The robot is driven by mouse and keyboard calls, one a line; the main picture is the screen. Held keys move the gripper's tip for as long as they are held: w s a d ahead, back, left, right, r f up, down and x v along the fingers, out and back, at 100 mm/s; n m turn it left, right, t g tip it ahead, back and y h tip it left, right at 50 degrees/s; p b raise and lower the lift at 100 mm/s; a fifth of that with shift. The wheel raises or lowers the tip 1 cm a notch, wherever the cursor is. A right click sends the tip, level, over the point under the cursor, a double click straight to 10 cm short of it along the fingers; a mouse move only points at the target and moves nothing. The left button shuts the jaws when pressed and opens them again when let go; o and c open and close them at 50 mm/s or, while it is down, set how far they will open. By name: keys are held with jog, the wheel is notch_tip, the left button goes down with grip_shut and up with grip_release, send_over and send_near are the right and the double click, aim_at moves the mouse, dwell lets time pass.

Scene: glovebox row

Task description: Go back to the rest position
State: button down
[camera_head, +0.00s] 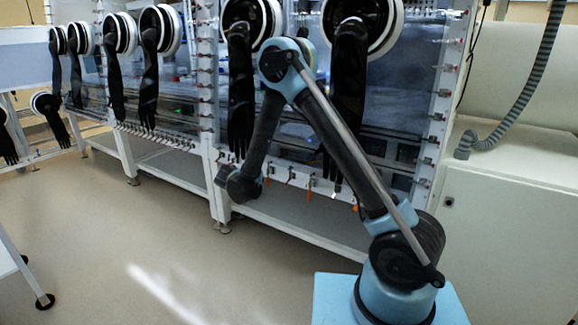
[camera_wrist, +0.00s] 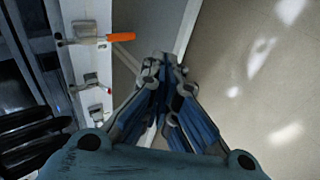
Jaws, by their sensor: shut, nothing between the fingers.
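My gripper (camera_wrist: 160,75) shows in the wrist view, its blue and grey fingers shut together with nothing between them. It points down toward the floor, beside the lower frame of the glovebox row. In the head view my arm is bent, rising from its blue base at the lower right to a high elbow and then coming down to the left in front of the gloveboxes. My gripper cannot be made out clearly in the head view.
The glovebox row (camera_head: 213,85) with several hanging black gloves (camera_head: 240,95) stands close behind my arm. An orange-handled clamp (camera_wrist: 119,37) sits on its frame near my gripper. A pale cabinet (camera_head: 505,235) with a grey hose (camera_head: 520,95) is at right. Open floor (camera_head: 110,250) lies at left.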

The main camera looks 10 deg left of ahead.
jog(key=w+d+r+m+g+h, duration=0.1)
jog(key=d+r+m, duration=0.1)
jog(key=d+r, duration=0.55)
jog(key=d+r+m+g, duration=0.1)
jog(key=d+r, duration=0.3)
jog(key=d, duration=0.6)
jog(key=s+d+r+m+g, duration=0.1)
jog(key=s+d+r+m, duration=0.2)
jog(key=d, duration=0.5)
jog(key=s+d+r+g, duration=0.2)
jog(key=s+d+r, duration=0.15)
jog(key=d, duration=0.35)
jog(key=s+d+r+m+g+y, duration=0.15)
jog(key=s+d+m, duration=0.25)
jog(key=s+d, duration=0.9)
jog(key=s+d+f+m, duration=0.1)
jog(key=s+d+f, duration=0.1)
jog(key=s, duration=0.6)
jog(key=s+d+f+m+y, duration=0.1)
jog(key=s+d+f+m, duration=0.1)
jog(key=s, duration=0.5)
jog(key=shift+s+f+m+g, duration=0.25)
jog(key=shift+s+m+g, duration=0.05)
jog(key=shift+s+g, duration=0.15)
jog(key=shift+w+f, duration=0.2)
jog(key=shift+w, duration=0.3)
